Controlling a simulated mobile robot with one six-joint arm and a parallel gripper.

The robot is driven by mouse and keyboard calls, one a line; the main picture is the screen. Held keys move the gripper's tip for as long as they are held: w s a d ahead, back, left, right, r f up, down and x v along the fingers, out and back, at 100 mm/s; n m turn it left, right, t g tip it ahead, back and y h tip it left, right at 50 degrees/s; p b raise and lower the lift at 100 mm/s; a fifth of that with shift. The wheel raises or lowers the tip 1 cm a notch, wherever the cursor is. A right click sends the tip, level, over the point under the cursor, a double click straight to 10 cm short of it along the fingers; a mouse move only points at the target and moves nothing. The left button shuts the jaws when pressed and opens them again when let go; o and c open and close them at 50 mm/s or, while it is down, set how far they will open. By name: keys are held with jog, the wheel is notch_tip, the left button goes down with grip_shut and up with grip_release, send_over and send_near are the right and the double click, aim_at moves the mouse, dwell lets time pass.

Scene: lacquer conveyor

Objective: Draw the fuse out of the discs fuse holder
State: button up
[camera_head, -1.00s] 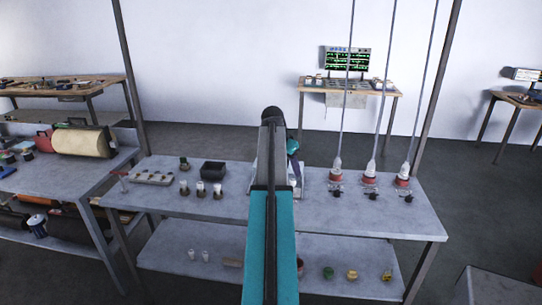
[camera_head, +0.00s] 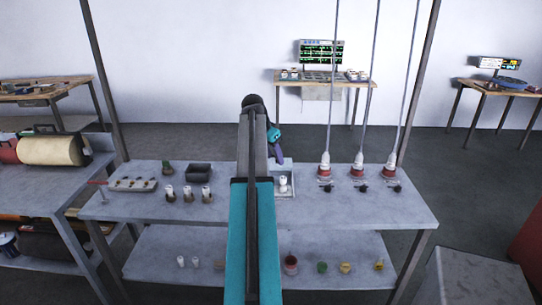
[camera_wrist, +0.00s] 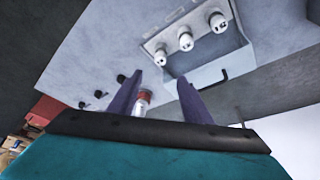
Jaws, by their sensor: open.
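My gripper (camera_wrist: 160,78) is open and empty, with two purple fingers spread in the wrist view. In the head view it (camera_head: 278,150) is partly hidden behind my arm, above the back of the bench. A grey fuse box (camera_wrist: 207,72) lies beyond the fingertips in the wrist view. Three white fuses (camera_wrist: 185,40) stand in a row in it, apart from my fingers. In the head view the box (camera_head: 283,192) is mostly hidden by my arm, with one white fuse (camera_head: 283,183) showing. I cannot tell which holder is the discs one.
Three red-and-white fittings (camera_head: 357,166) hang on cables right of the box, beside small black knobs (camera_head: 361,188). One fitting (camera_wrist: 142,98) shows between my fingers, farther off. The bench's front right is clear.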

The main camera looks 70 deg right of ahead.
aim_at(283, 178)
jog(key=shift+f, duration=0.1)
jog(key=shift+p+x, duration=1.8)
jog(key=shift+x, duration=5)
grip_shut()
jog(key=shift+w, duration=0.1)
jog(key=shift+r, duration=0.35)
jog(key=shift+r+p, duration=0.3)
jog(key=shift+r+p, duration=0.9)
jog(key=shift+r, duration=1.5)
jog(key=shift+r+p, duration=0.6)
jog(key=shift+r, duration=0.85)
